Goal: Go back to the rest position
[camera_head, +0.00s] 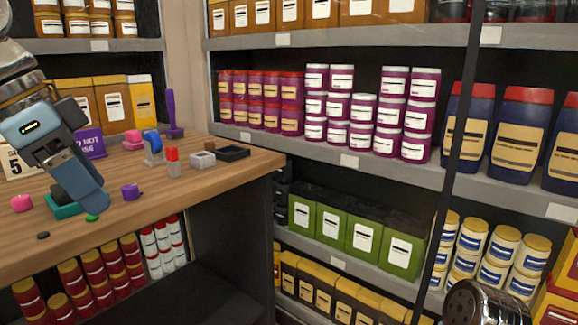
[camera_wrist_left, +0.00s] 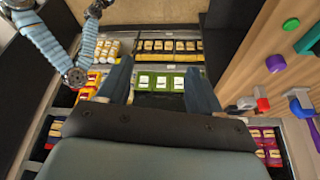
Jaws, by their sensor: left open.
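My left gripper (camera_head: 84,190) reaches in from the left in the head view, over the wooden table (camera_head: 216,176), with its fingers slanting down to the right. In the left wrist view its two fingers (camera_wrist_left: 160,75) are spread apart with nothing between them. In the head view a teal part (camera_head: 64,211) shows partly behind the fingers, and a green piece (camera_head: 92,218) lies just below the tips. I cannot tell whether the fingers touch the table. My right gripper is not in view.
Stocked shelves (camera_head: 345,160) stand behind and right. A dark post (camera_head: 458,130) crosses the right side.

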